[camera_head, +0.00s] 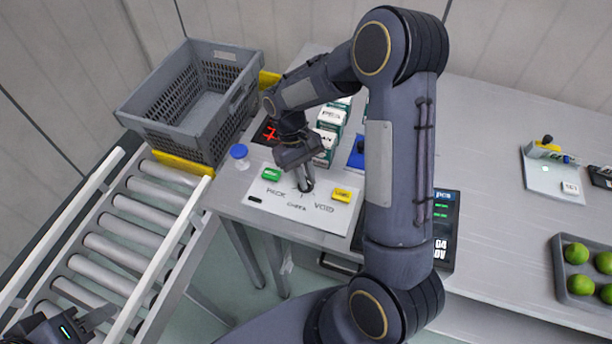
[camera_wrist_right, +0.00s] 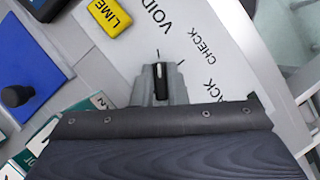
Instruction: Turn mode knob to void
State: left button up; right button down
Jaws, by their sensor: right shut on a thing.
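The mode knob (camera_wrist_right: 160,84) is a small dark handle with a white pointer line on a white panel (camera_head: 272,205) with PACK, CHECK and VOID labels. In the right wrist view it stands between my right gripper's fingers, its pointer line toward the tick on the VOID side. The other visible tick lies toward CHECK. My right gripper (camera_head: 306,186) is shut on the knob and hides most of it in the head view. My left gripper (camera_head: 92,322) is at the lower left corner, away from the panel, and its opening is unclear.
A grey crate (camera_head: 190,100) stands behind the roller conveyor (camera_head: 128,225) at left. Small cartons (camera_head: 331,118) stand behind my right gripper. A tray of limes (camera_head: 563,295) is far right.

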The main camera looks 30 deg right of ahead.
jog(key=shift+n, duration=0.4)
jog(key=c, duration=1.4)
grip_release()
jog(key=shift+c, duration=0.2)
jog(key=v, duration=0.8)
jog(key=shift+b, duration=0.4)
jog(key=shift+s, duration=0.1)
